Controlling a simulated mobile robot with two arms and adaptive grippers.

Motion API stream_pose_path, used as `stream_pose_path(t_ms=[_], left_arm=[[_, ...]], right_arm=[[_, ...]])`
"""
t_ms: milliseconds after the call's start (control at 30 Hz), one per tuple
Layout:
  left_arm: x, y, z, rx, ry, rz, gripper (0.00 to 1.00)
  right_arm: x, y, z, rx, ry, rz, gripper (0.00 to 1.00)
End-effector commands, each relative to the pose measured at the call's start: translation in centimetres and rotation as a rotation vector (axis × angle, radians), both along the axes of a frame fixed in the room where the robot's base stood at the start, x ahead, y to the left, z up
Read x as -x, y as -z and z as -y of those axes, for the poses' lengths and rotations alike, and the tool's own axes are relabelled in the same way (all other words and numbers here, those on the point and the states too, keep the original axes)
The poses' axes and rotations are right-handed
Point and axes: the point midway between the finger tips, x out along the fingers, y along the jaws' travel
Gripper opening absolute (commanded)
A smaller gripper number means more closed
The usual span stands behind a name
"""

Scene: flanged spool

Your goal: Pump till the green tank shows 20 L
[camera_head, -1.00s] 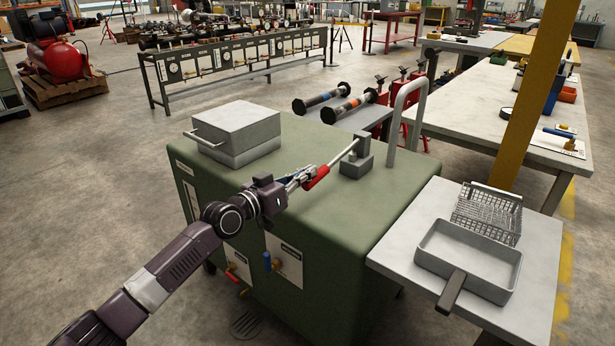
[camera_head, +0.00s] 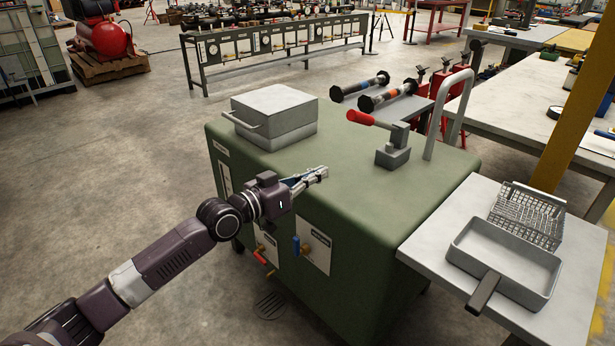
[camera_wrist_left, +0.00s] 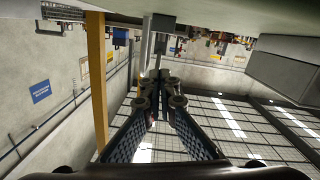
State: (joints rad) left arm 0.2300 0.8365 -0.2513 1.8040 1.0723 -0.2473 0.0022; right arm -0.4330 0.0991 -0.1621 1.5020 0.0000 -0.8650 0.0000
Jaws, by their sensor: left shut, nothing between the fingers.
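The green tank (camera_head: 345,225) is a rounded green cabinet in the middle of the head view. On its top stands a grey pump block (camera_head: 393,157) with a lever ending in a red grip (camera_head: 360,117), which points up and left. My left gripper (camera_head: 321,173) is shut and empty over the tank top, lower than the red grip and apart from it. Its fingers (camera_wrist_left: 165,92) meet in the left wrist view. No litre reading can be made out. My right gripper is not in view.
A grey lidded box (camera_head: 274,115) sits on the tank's left part. A bent grey pipe (camera_head: 447,110) rises behind the pump. Valves with red (camera_head: 262,256) and blue (camera_head: 296,245) handles are on the front. A side table (camera_head: 440,235) holds a tray (camera_head: 505,265) and a wire basket (camera_head: 527,212).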

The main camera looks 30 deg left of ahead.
Motion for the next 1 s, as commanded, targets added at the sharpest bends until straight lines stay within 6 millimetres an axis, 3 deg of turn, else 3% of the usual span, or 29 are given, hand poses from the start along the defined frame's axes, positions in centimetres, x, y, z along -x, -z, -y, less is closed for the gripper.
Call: stream_pose_path(t_ms=[100,300,1000], left_arm=[[1.7,-0.2,-0.6,-0.001,0.001,0.003,0.0],[3.0,-0.6,-1.3,0.002,-0.001,0.009,0.0],[3.3,-0.8,-1.4,0.004,0.0,0.013,0.0]], right_arm=[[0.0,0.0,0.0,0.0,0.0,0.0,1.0],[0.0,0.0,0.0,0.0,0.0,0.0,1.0],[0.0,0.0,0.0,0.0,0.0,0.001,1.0]])
